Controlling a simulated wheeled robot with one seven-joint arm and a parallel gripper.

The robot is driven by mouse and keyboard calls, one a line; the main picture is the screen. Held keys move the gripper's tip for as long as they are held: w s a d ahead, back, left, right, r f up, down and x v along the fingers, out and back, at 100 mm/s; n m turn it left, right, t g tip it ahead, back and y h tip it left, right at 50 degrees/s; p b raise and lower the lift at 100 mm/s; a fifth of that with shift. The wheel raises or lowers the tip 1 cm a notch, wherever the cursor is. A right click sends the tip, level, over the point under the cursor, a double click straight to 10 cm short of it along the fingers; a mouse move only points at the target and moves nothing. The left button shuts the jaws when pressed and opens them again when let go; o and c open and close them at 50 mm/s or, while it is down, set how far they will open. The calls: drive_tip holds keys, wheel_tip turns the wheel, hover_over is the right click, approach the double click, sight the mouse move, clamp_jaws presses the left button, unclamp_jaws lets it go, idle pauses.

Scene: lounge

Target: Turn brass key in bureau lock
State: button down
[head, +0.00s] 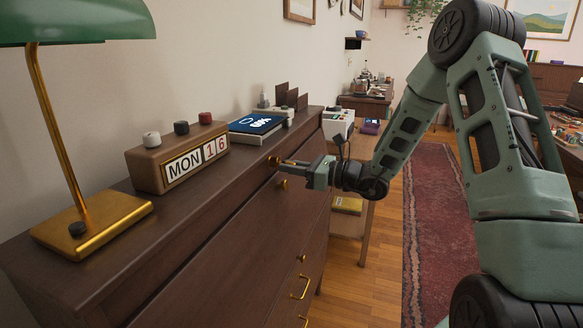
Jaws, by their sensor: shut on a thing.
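The dark wooden bureau (165,262) runs along the wall on the left, with its front facing right. My gripper (288,164) reaches in from the right at the upper front of the bureau. It is shut on the small brass key (273,161), which shows at the fingertips against the bureau front. The lock itself and most of the key are hidden by the fingers, so I cannot tell the key's angle. A brass knob (283,184) sits just below the gripper.
On the bureau top stand a green lamp with a brass base (95,222), a calendar block (178,157) and a dark blue display (257,123). Brass handles (301,287) stick out lower down. A wooden side table (351,221) stands beyond. Floor and red rug (435,220) lie right.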

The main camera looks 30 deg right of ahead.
drive_tip(key=shift+a+r+m+p, duration=0.1)
drive_tip(key=shift+a+m+p, duration=0.05)
drive_tip(key=shift+m+p, duration=1.6)
drive_tip(key=shift+a+m+p, duration=0.1)
drive_tip(key=shift+m+p, duration=1.15)
drive_tip(key=shift+p, duration=0.85)
drive_tip(key=shift+a+r+m+p, duration=0.1)
drive_tip(key=shift+r+m+p, duration=0.05)
drive_tip(key=shift+m+p, duration=0.9)
drive_tip(key=shift+r+m+p, duration=0.1)
drive_tip(key=shift+m+p, duration=0.55)
drive_tip(key=shift+p, duration=0.7)
drive_tip(key=shift+m+p, duration=1.3)
drive_tip(key=shift+a+m+p, duration=0.1)
drive_tip(key=shift+m+p, duration=0.9)
drive_tip(key=shift+p, duration=0.15)
drive_tip(key=shift+r+m+p, duration=0.1)
drive_tip(key=shift+m+p, duration=1.15)
drive_tip(key=shift+m, duration=0.15)
drive_tip(key=shift+m+p, duration=0.3)
drive_tip(key=shift+m, duration=0.2)
